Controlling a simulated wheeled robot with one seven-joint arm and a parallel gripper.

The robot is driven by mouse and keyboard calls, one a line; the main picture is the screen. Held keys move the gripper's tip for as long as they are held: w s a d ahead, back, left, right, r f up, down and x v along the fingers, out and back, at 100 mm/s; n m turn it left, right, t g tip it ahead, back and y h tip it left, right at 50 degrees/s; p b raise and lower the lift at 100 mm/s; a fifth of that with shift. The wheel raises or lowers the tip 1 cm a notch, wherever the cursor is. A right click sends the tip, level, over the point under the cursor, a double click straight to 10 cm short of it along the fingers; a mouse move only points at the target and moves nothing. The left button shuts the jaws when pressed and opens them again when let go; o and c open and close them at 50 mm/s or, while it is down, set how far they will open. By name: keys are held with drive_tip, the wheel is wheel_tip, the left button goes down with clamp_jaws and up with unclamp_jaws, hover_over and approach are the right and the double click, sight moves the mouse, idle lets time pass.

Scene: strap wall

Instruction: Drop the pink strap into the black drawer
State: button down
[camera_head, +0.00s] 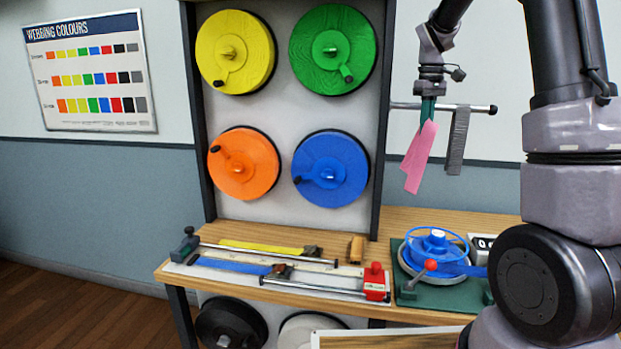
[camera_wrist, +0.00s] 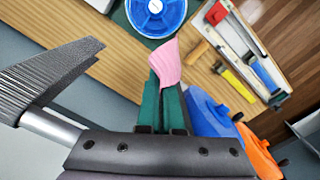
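The pink strap (camera_head: 418,158) hangs below my gripper (camera_head: 428,112), to the left of a wall rod's tip. In the wrist view my gripper's green fingers (camera_wrist: 164,100) are closed on the pink strap (camera_wrist: 167,62), which sticks out past the fingertips. In the head view the strap hangs free in the air, folded into two tails, above the workbench. I cannot make out a black drawer in either view.
A grey strap (camera_head: 457,140) hangs on the metal rod (camera_head: 475,108) close beside my gripper. The workbench (camera_head: 400,220) carries a blue winder (camera_head: 437,250) and a cutting jig (camera_head: 375,281). A rack of coloured reels (camera_head: 333,168) stands left. A wood-topped piece (camera_head: 390,340) shows at the bottom edge.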

wheel_tip(320, 180, down, 17)
drive_tip(key=a+m, duration=0.2)
drive_tip(key=m, duration=0.2)
drive_tip(key=shift+s+a, duration=0.2)
drive_tip(key=shift+s, duration=0.2)
